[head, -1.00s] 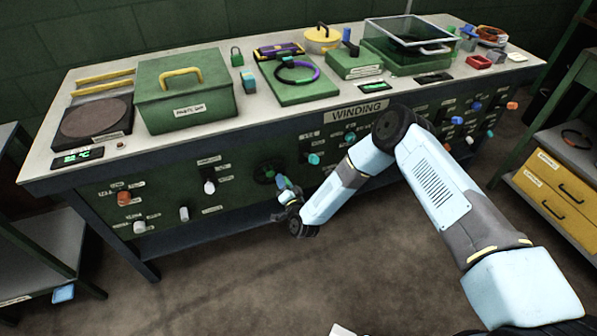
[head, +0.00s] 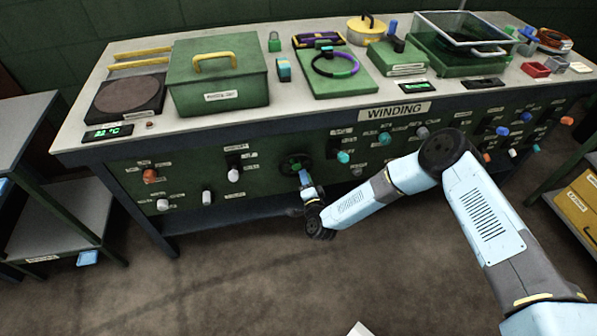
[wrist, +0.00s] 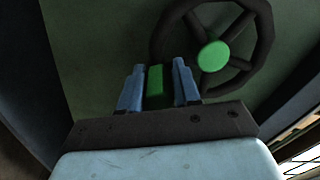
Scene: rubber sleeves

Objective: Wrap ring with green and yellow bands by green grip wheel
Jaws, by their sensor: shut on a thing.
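A dark hand wheel (head: 293,163) with a green hub sits on the cabinet front. The wheel also shows in the wrist view (wrist: 268,42), with its green hub (wrist: 213,55) right of my fingers. My gripper (head: 305,180) is at the wheel's lower edge. In the wrist view my gripper (wrist: 158,84) has its blue fingers closed on a green grip (wrist: 155,86) near the rim. A ring (head: 336,62), dark with purple parts, lies on a green board (head: 342,87) on the bench top. I cannot make out green or yellow bands on it.
The bench top (head: 225,120) also bears a green lidded box (head: 217,85), a round dark plate (head: 129,95) and a glass-lidded case (head: 462,45). Several coloured knobs stick out of the cabinet front. Shelves stand at left and right. The floor before the bench is clear.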

